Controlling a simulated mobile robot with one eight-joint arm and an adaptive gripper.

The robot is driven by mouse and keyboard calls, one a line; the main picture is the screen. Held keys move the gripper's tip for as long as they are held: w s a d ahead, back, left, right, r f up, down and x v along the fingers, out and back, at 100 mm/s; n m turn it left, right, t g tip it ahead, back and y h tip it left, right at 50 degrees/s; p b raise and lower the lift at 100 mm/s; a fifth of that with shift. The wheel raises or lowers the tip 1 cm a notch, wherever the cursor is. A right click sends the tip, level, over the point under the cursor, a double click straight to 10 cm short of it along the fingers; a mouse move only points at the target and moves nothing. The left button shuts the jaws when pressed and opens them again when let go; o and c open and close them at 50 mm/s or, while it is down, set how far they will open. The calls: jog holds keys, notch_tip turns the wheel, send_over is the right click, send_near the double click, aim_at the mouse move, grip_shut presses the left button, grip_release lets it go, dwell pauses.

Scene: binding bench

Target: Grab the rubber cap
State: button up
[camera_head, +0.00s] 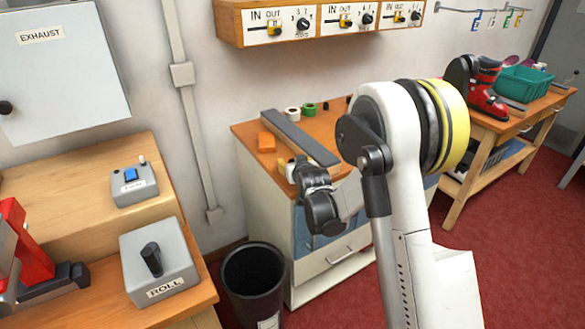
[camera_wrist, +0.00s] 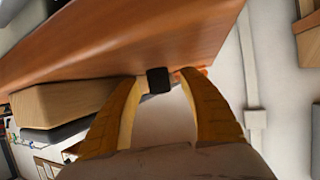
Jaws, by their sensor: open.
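A small black block-like piece, which looks like the rubber cap (camera_wrist: 158,80), shows in the wrist view at the edge of the orange-brown bench top. My gripper (camera_wrist: 157,80) is open, with its two yellow-brown fingers on either side of the cap. A gap shows on each side of it, though I cannot tell how deep between the fingers it sits. In the head view my dark wrist hangs at the near side of the white cabinet, and the fingers are mostly hidden. I cannot make out this cap for certain there.
Tape rolls (camera_head: 309,109) stand behind. A black bin (camera_head: 252,277) is on the floor. A bench with a roll switch box (camera_head: 158,268) is at left.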

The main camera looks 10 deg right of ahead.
jog(key=c, duration=1)
jog(key=shift+o, duration=0.2)
jog(key=shift+r, duration=0.1)
